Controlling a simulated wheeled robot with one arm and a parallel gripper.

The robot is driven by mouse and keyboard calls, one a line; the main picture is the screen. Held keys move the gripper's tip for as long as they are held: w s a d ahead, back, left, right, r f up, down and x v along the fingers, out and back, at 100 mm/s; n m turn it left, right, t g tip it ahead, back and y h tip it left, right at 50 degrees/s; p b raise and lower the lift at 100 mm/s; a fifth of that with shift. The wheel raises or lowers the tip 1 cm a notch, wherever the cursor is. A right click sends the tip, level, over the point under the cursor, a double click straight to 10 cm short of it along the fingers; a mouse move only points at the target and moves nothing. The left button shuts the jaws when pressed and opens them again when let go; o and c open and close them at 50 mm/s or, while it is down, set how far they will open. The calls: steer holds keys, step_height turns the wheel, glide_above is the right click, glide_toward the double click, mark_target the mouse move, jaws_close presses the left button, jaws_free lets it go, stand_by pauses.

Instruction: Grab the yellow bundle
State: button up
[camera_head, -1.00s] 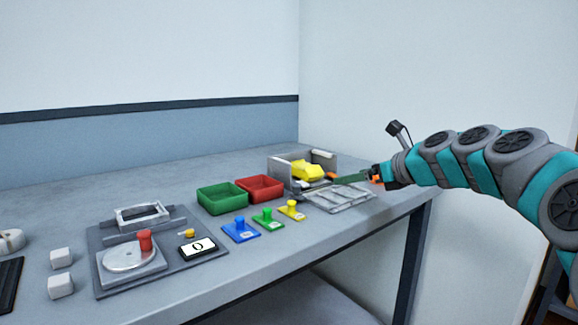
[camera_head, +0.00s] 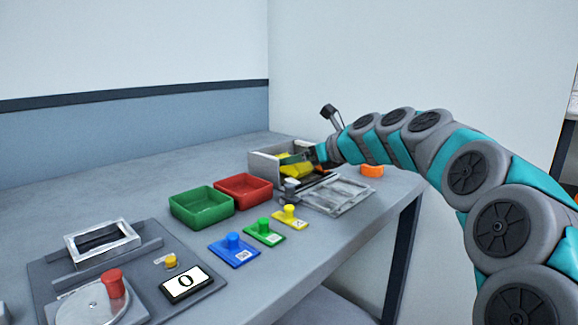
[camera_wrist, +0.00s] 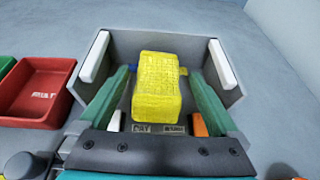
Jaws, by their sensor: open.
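The yellow bundle (camera_wrist: 157,84) lies inside a grey open-fronted box (camera_wrist: 112,52). In the head view the bundle (camera_head: 296,170) is partly hidden by my gripper (camera_head: 298,160), which reaches into the box (camera_head: 262,166). In the wrist view my gripper (camera_wrist: 157,85) is open, with one green finger on each side of the bundle. Gaps show between the fingers and the bundle, so they look apart from it.
A red tray (camera_head: 243,190) and a green tray (camera_head: 200,208) stand left of the box. A grey panel (camera_head: 338,196) lies in front of the box. Blue, green and yellow knobbed plates (camera_head: 290,218) sit nearer the front. An orange ring (camera_head: 372,171) lies to the right.

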steer(key=x, duration=0.4)
steer(key=shift+a+f, duration=0.15)
jaws_close()
stand_by(0.6)
